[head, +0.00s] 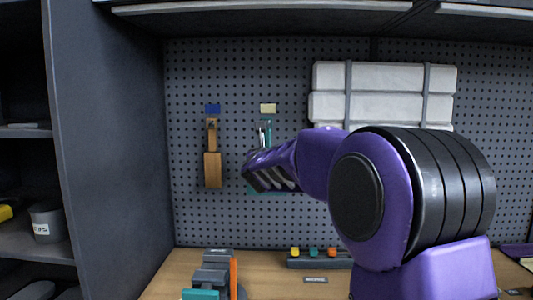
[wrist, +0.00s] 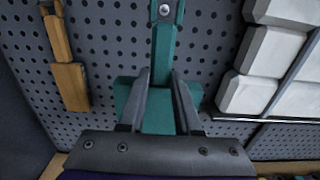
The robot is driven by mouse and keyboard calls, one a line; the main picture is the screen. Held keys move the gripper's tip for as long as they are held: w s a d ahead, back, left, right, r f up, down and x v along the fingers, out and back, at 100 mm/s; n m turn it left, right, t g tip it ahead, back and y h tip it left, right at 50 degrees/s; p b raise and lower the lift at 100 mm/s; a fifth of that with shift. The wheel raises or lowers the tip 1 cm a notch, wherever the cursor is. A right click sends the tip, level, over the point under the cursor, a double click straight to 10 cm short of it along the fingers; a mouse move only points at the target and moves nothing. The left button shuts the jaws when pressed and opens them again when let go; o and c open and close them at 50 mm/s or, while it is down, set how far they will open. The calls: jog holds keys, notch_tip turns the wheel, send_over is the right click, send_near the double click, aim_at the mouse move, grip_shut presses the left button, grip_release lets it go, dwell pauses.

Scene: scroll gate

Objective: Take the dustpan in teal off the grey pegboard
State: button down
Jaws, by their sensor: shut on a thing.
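The teal dustpan (wrist: 164,48) hangs upright against the grey pegboard (wrist: 105,38), its handle at the top and its wide pan below. A round metal peg end (wrist: 164,9) shows at the top of the handle. In the wrist view, my gripper (wrist: 162,78) has one finger on each side of the dustpan and is shut on it. In the head view, my arm hides most of the dustpan; its handle top (head: 267,136) shows just below a pale yellow label (head: 268,109). The fingertips are hidden there.
A wooden brush-like tool (head: 212,165) hangs to the left under a blue label (head: 212,109). Strapped white blocks (head: 385,92) are at the right on the board. A small rack (head: 312,260) and a grey-orange tool (head: 215,272) are on the wooden bench (head: 170,275). A shelf (head: 260,9) is overhead.

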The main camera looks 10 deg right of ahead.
jog(key=s+a+b, duration=0.1)
jog(key=s+b, duration=0.3)
jog(key=s, duration=0.4)
jog(key=shift+a, duration=0.3)
dwell(0.3)
